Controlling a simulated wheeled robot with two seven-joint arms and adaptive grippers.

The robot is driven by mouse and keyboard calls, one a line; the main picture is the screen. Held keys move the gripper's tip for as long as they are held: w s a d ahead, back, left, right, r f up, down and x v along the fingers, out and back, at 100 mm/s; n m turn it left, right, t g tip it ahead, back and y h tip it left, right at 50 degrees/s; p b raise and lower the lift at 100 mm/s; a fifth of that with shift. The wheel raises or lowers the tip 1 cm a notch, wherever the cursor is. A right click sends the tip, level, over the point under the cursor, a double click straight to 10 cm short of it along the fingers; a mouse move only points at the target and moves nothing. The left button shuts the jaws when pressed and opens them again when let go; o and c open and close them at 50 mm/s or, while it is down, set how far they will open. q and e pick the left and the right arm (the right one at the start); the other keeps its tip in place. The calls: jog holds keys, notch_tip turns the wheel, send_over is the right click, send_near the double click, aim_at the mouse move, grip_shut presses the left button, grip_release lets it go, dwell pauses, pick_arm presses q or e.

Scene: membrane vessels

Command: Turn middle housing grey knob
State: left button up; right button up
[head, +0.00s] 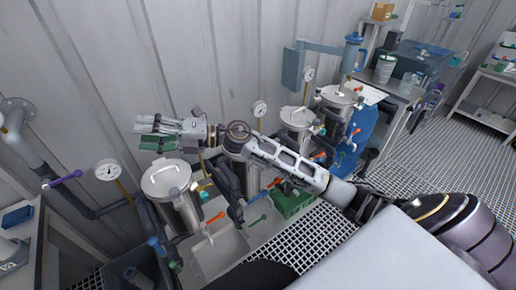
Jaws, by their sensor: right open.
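Several metal vessel housings stand in a row along the corrugated wall: one with a round lid (166,179) at left, others (297,119) and (340,97) farther right. My right arm crosses in front of the row and covers much of the housing between them. My right gripper (145,133) points left above and behind the left lid; its jaws are open, with nothing visibly held. A dark shape (232,190) hangs below my wrist, too unclear to name. I cannot make out a grey knob on the middle housing. My left gripper is out of view.
Pressure gauges (108,171) and (260,108) stand beside the housings. A purple-handled valve (65,180) is at left. Grated floor (317,232) lies in front.

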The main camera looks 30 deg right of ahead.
jog(key=d+f+n+g+h, duration=0.6)
jog(key=d+f+n+h, duration=0.1)
jog(key=d+f+h, duration=0.2)
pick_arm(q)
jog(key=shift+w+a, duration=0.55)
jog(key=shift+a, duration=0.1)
pick_arm(e)
jog(key=d+r+m+g+h, duration=0.1)
jog(key=d+h, duration=0.9)
jog(key=d, duration=1.3)
jog(key=shift+r+m, duration=0.5)
jog(key=shift+r, duration=0.4)
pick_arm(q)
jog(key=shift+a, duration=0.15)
pick_arm(e)
notch_tip(320, 180, down, 12)
jog(key=shift+f+p, duration=0.15)
jog(key=shift+p, duration=0.35)
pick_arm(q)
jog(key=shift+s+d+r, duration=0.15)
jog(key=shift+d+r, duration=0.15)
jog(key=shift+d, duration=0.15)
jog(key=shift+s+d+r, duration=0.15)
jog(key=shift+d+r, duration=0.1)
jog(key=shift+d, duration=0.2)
pick_arm(e)
jog(key=shift+f, duration=0.8)
